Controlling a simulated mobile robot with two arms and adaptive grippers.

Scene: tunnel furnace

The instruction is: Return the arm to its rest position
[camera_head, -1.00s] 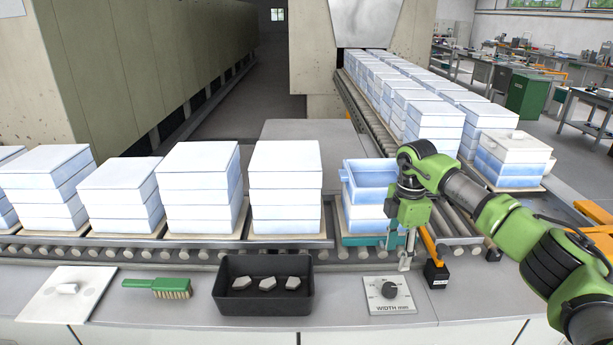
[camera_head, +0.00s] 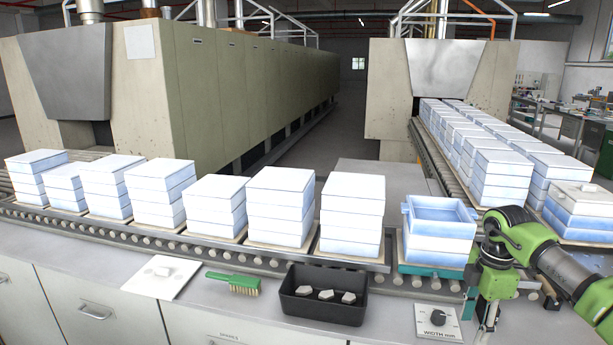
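My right arm comes in from the right edge, with its green wrist beside the conveyor. Its gripper (camera_head: 484,322) points down just right of the open-topped stack and the width dial (camera_head: 437,318). Its fingertips are small and partly lost near the bottom edge, so I cannot tell whether it is open or shut. I see nothing held in it. My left arm and gripper are not in view.
The open-topped blue-white stack (camera_head: 438,232) stands at the conveyor's right end, close to my wrist. Several closed white stacks (camera_head: 352,215) line the roller conveyor to the left. A black tray (camera_head: 322,310), green brush (camera_head: 233,283) and white plate (camera_head: 160,277) lie on the front counter.

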